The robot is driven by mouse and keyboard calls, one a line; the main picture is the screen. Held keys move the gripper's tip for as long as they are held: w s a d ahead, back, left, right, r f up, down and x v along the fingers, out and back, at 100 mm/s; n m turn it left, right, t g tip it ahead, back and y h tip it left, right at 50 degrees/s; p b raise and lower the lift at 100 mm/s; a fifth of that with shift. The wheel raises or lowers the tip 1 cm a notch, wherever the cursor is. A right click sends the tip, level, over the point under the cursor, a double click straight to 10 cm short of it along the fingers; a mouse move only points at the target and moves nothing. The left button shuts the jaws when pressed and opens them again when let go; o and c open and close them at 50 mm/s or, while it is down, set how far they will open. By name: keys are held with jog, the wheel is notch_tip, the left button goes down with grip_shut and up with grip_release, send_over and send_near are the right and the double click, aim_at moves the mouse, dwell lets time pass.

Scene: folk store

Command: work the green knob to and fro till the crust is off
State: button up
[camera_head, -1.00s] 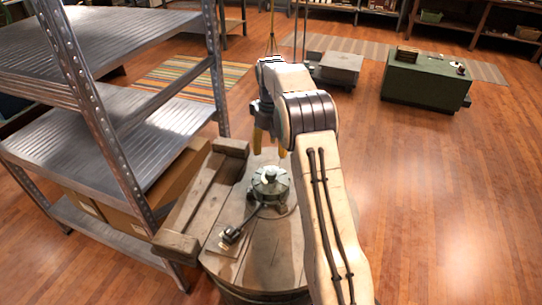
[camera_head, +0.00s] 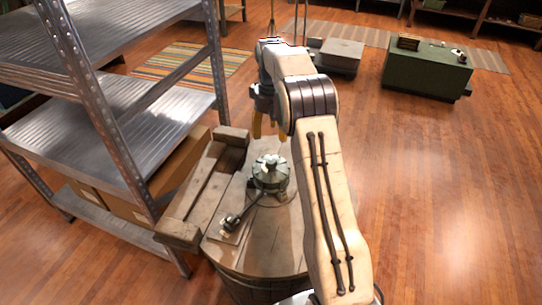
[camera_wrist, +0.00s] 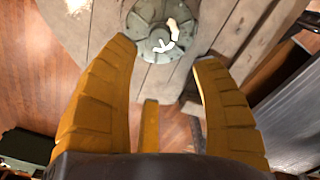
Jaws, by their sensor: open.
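The green knob (camera_head: 270,172) is a grey-green, round, ribbed piece with a pale patch on top. It sits on a round wooden barrel top (camera_head: 275,245). In the wrist view the knob (camera_wrist: 150,22) shows at the top, beyond my fingertips, with a white curved mark on it. My gripper (camera_head: 268,128) hangs above and behind the knob, apart from it. In the wrist view its yellow fingers (camera_wrist: 165,62) are spread and hold nothing. I cannot tell crust from the knob's own surface.
A dark rod with a small block (camera_head: 230,222) lies beside the knob. A wooden crate-like frame (camera_head: 205,190) borders the barrel's left. A metal shelf (camera_head: 150,125) stands further left. Open floor (camera_head: 440,200) lies to the right; a green chest (camera_head: 427,72) stands far back.

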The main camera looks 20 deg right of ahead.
jog(key=r+p, duration=0.1)
jog(key=n+p, duration=0.3)
jog(key=n, duration=0.3)
send_over(271, 160)
jog(key=s, duration=0.2)
jog(key=shift+g, duration=0.3)
jog(key=f, duration=0.6)
jog(key=shift+w+a+f, duration=0.2)
jog(key=shift+w+d+n, duration=0.15)
jog(key=shift+w+n, duration=0.45)
jog(key=shift+n, duration=0.2)
jog(key=shift+w+f+n+t, duration=0.15)
jog(key=shift+n+t, duration=0.25)
jog(key=shift+n, duration=0.2)
jog(key=shift+f+p, duration=0.8)
jog(key=shift+f, duration=2.75)
jog(key=shift+c, duration=0.3)
grip_shut()
